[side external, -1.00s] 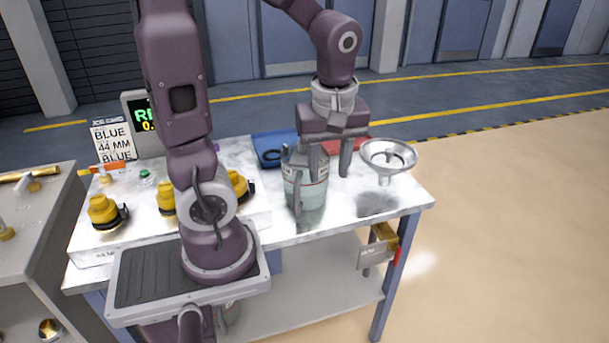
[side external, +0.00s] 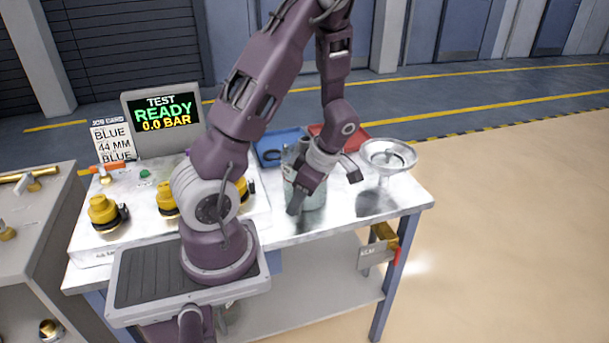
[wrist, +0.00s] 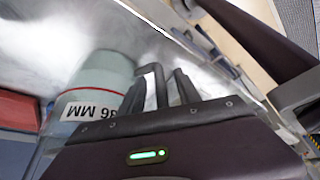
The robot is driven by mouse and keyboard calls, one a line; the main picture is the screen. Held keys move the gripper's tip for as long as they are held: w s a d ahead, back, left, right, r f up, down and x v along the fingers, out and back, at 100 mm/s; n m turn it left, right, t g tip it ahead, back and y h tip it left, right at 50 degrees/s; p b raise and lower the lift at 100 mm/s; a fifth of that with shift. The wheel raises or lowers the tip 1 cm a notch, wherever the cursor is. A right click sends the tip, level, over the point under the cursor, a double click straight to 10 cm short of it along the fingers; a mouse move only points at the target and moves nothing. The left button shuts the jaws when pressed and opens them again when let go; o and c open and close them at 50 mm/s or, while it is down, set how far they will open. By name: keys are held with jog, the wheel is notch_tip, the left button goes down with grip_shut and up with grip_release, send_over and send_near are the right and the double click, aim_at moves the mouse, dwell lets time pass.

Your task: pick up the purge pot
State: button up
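The purge pot appears to be the pale, translucent, upright vessel (side external: 312,200) on the bench, though I cannot confirm this by a name on it. It also shows in the wrist view (wrist: 105,75), with a white label reading "36 MM". My gripper (side external: 297,205) is tilted down on the pot's near side and covers part of it. In the wrist view my dark fingers (wrist: 170,85) are beside the pot, where a dark bent shape like a handle overlaps them. I cannot tell whether the fingers touch or grip it.
A metal funnel (side external: 388,157) stands right of the pot. A blue tray (side external: 270,152) and a red tray (side external: 355,137) lie behind. Yellow caps (side external: 103,212), a job card (side external: 112,145) and a "READY" display (side external: 162,120) are at the left. The bench's front right is clear.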

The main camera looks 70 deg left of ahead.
grip_shut()
dwell(1.3)
